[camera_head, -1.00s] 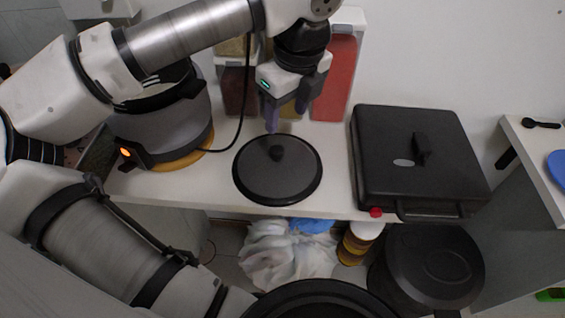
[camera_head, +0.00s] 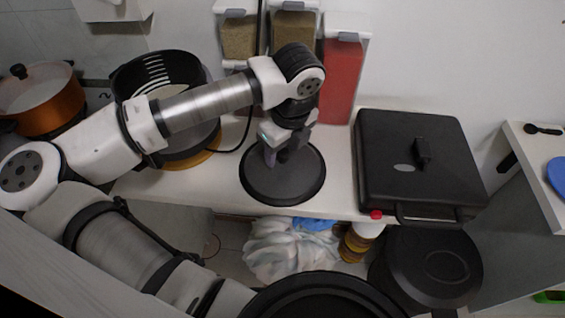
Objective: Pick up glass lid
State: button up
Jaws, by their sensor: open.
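The lid (camera_head: 283,187) is a round dark disc with a lighter rim, lying flat on the white counter. Its centre knob is hidden behind my gripper. My gripper (camera_head: 276,160) points down over the far-middle part of the lid, with its fingers at about the knob's place. It is open. I cannot tell from this view whether the fingers are around the knob or still above it.
A black closed grill (camera_head: 412,160) stands right of the lid. A pot with a black basket (camera_head: 160,85) stands left. Spice dispensers (camera_head: 342,80) hang behind. A bag (camera_head: 290,250) and a black bin (camera_head: 428,268) are below the counter's front edge.

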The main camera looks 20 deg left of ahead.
aim_at(283, 152)
jog(key=shift+c, duration=0.2)
grip_shut()
notch_tip(283, 152, up, 20)
jog(key=p, duration=0.8)
